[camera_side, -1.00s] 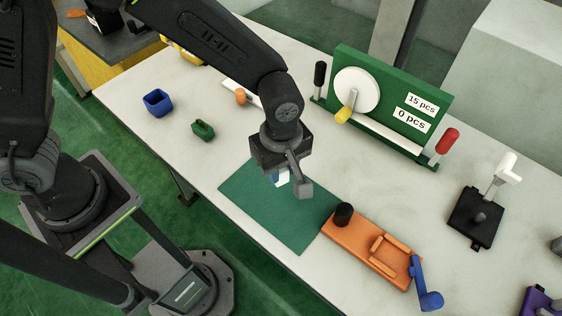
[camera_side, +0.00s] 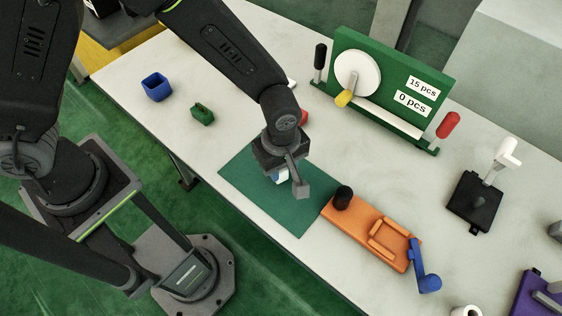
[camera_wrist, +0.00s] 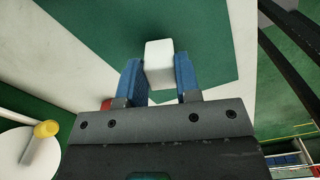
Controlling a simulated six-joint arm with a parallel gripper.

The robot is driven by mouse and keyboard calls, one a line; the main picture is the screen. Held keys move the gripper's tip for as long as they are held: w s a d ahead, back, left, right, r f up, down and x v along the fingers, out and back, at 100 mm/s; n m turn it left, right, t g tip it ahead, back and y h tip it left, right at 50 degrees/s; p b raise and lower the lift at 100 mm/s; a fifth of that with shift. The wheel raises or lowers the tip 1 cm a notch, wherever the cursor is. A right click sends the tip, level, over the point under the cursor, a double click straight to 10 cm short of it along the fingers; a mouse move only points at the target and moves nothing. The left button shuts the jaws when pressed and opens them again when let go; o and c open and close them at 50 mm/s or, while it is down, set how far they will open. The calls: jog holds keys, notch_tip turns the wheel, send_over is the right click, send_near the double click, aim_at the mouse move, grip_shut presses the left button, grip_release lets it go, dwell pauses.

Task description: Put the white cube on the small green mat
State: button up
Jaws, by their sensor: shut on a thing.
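The white cube (camera_wrist: 159,62) sits between the two blue finger pads of my gripper (camera_wrist: 160,80) in the wrist view. The fingers are shut on it. In the side view my gripper (camera_side: 284,182) points down over the green mat (camera_side: 290,217), and only a small part of the cube (camera_side: 279,177) shows below the gripper body. The mat (camera_wrist: 100,28) lies behind the cube in the wrist view. Whether the cube touches the mat or hangs just above it I cannot tell.
An orange fixture (camera_side: 370,235) with a black knob and blue handle stands right of the mat. A green counter board (camera_side: 385,85) stands behind. A blue bin (camera_side: 156,87) and small green block (camera_side: 202,115) lie left. A red object (camera_side: 303,117) is partly hidden by my arm.

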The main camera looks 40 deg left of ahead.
jog(key=shift+f, duration=0.45)
dwell(0.5)
jog(key=o, duration=1)
jog(key=shift+c, duration=0.2)
notch_tip(320, 180, up, 14)
jog(key=shift+f, duration=0.1)
